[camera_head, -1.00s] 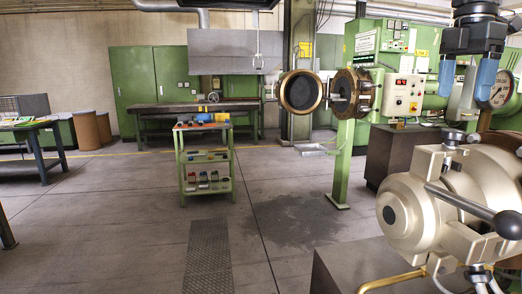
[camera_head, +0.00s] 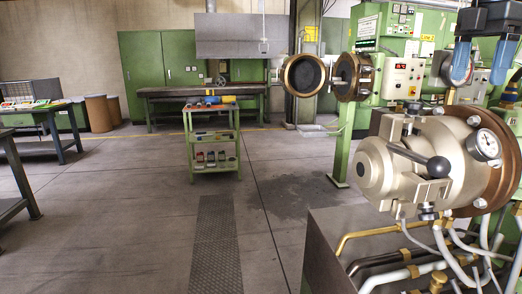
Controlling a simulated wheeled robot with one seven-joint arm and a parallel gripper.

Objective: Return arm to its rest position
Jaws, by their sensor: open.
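My gripper (camera_head: 479,82) hangs at the upper right, pointing down. It has a dark body cut by the top edge and two light blue fingers that stand apart. It is open, with nothing seen between the fingers. Most of my arm is outside the view.
A cream extruder head (camera_head: 410,165) with a lever and gauge stands close at the right, pipes below it. A green control post (camera_head: 343,150) stands behind. A green tool cart (camera_head: 213,140) is mid-floor, a workbench (camera_head: 60,115) at left.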

